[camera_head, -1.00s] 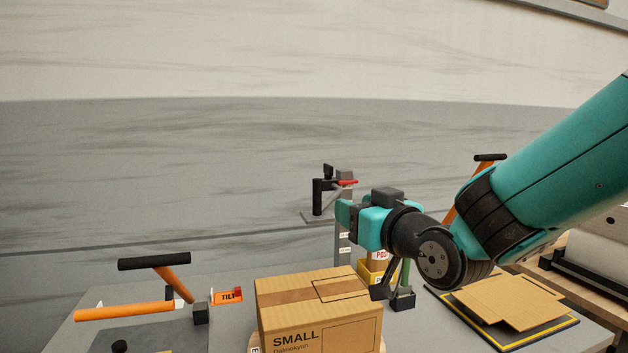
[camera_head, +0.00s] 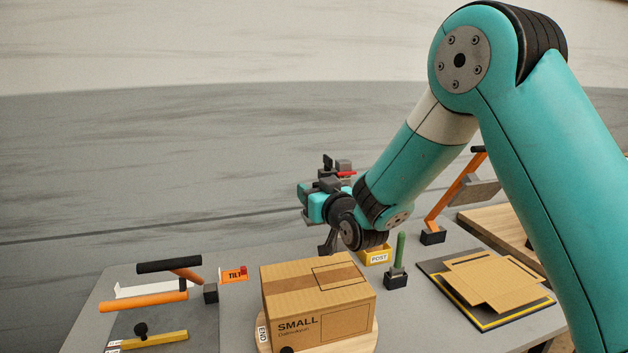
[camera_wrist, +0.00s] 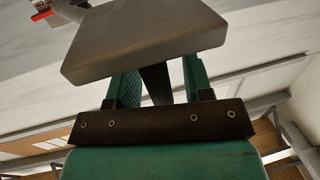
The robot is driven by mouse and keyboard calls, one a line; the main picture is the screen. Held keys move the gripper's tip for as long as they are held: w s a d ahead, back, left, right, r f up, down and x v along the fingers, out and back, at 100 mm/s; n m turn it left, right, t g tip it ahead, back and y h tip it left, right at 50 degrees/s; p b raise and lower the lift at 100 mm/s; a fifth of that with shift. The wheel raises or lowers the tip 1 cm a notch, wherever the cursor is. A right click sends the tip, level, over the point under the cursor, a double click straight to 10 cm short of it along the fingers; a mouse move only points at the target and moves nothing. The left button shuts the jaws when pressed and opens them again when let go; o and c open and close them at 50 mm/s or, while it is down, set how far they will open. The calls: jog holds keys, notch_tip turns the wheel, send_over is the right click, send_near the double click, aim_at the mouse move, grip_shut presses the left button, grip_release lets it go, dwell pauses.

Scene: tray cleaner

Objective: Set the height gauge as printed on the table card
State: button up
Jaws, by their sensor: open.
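The height gauge (camera_head: 344,165) stands at the back of the table, with a grey and black head and a red pointer (camera_head: 346,174). My arm hides most of its column and scale. My gripper (camera_head: 306,190) is open at the gauge's head, on its left side. In the wrist view, the two green fingers (camera_wrist: 157,80) stand apart, with a dark bar (camera_wrist: 155,88) between them and a grey block (camera_wrist: 145,40) across their tips. I cannot tell whether the fingers touch either part. I cannot make out a table card with a height setting.
A cardboard box (camera_head: 318,283) marked SMALL sits on a round wooden board in front. Orange levers (camera_head: 143,303) and an orange TILT card (camera_head: 234,274) are at left. A yellow POST bin (camera_head: 376,257), a green-handled part (camera_head: 399,252) and flat cardboard (camera_head: 497,285) are at right.

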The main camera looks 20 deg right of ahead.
jog(key=shift+w+a, duration=0.1)
jog(key=shift+w, duration=0.3)
grip_shut()
notch_tip(320, 180, down, 7)
jog(key=b, duration=0.9)
jog(key=shift+f, duration=0.15)
grip_release()
